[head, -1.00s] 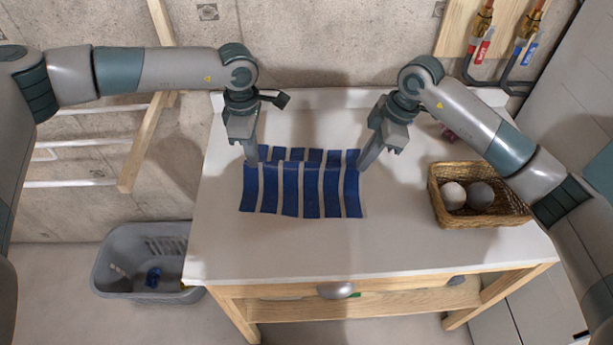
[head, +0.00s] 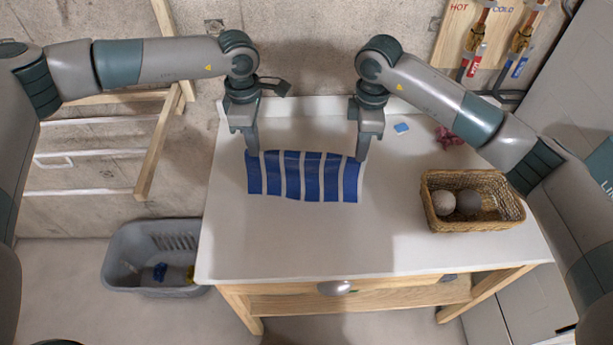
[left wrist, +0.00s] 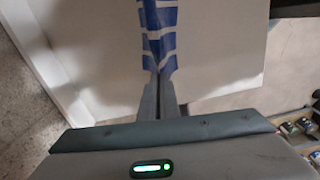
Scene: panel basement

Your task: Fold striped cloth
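The blue-and-white striped cloth (head: 304,177) lies towards the back left of the white tabletop, with its stripes running front to back. My left gripper (head: 249,155) is at its far left corner and looks shut on the cloth edge. In the left wrist view the fingers (left wrist: 160,92) are close together, with the cloth (left wrist: 158,45) at their tips. My right gripper (head: 360,160) is at the far right corner and appears shut on it. The fingertips are small here, and any layers under the top of the cloth are hidden.
A wicker basket (head: 470,222) with pale round balls stands on the right of the table (head: 330,245). A blue piece (head: 401,127) and a dark pink crumpled item (head: 447,137) lie at the back right. A grey laundry basket (head: 125,270) stands on the floor at left. The table front is clear.

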